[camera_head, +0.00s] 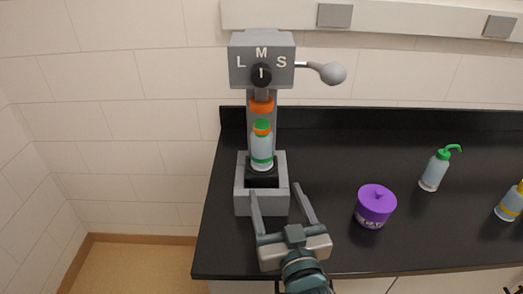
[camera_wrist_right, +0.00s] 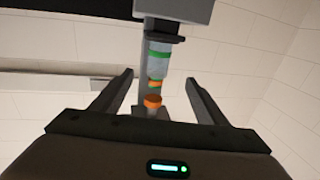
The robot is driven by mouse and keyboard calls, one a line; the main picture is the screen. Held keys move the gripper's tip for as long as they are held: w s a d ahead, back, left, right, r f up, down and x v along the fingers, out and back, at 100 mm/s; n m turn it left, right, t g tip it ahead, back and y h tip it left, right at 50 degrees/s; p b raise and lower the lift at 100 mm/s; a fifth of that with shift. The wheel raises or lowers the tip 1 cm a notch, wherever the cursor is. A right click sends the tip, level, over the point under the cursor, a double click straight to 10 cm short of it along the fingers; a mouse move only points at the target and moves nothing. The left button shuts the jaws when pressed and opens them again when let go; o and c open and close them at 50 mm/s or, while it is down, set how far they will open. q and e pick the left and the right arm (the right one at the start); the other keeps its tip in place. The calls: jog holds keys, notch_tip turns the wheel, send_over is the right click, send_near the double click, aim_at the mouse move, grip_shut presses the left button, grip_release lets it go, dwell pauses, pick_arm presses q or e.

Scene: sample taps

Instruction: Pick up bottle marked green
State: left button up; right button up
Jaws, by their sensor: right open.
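The bottle marked green (camera_head: 262,148) is pale blue and clear, with a green band near its base, an orange ring at the neck and a green top. It stands upright on the black platform of the grey tap machine (camera_head: 242,200), below an orange outlet. My right gripper (camera_head: 275,189) is open and empty, in front of the machine and apart from the bottle, fingers pointing towards it. In the right wrist view the bottle (camera_wrist_right: 158,62) appears upside down, between and beyond the open fingers (camera_wrist_right: 159,76). My left gripper is not in view.
A purple-lidded jar (camera_head: 375,206) stands right of my gripper. A wash bottle with a green spout (camera_head: 434,172) and a yellow-marked bottle (camera_head: 510,204) stand farther right on the black counter (camera_head: 330,150). The machine has a knob (camera_head: 261,74) and a side lever (camera_head: 332,73).

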aim_at(264, 156)
jog(key=p+x, duration=0.3)
jog(key=x, duration=0.8)
jog(key=shift+w, duration=0.4)
jog(key=shift+w+a, duration=0.1)
jog(key=shift+w, duration=0.2)
jog(key=shift+p, duration=0.3)
jog(key=shift+w+r+p, duration=0.15)
jog(key=shift+w+p, duration=0.25)
jog(key=shift+w, duration=0.2)
jog(key=p+x, duration=0.1)
jog(key=x, duration=0.2)
jog(key=shift+w+f+p, duration=0.2)
jog(key=shift+w+p, duration=0.1)
jog(key=shift+w, duration=0.2)
jog(key=shift+c, duration=0.5)
